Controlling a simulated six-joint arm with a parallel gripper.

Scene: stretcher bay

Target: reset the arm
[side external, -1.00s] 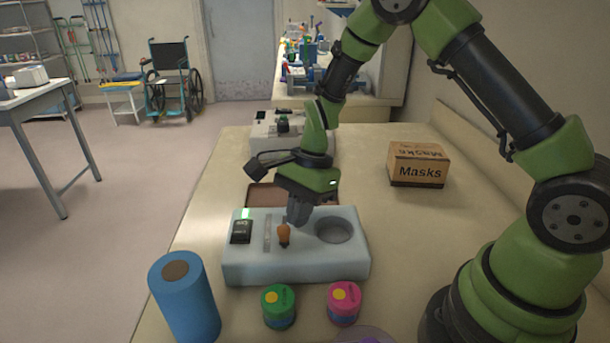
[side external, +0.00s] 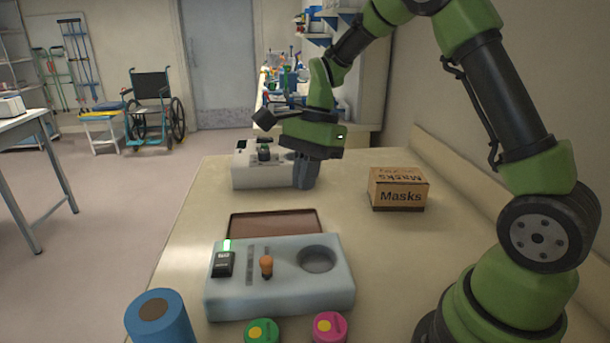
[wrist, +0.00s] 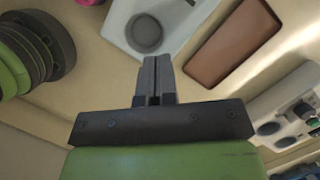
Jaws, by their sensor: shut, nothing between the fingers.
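My gripper (side external: 306,172) is shut and empty. In the side external view it points down above the table, right beside the white device at the back and left of the masks box. My gripper is behind and clear of this device.
A brown tray (side external: 240,224) lies behind the front device. The white device (side external: 250,180) stands further back. A cardboard masks box (side external: 399,190) is at right. A blue roll (side external: 160,325), green tub (side external: 262,332) and pink tub (side external: 329,327) line the front. The table's right middle is clear.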

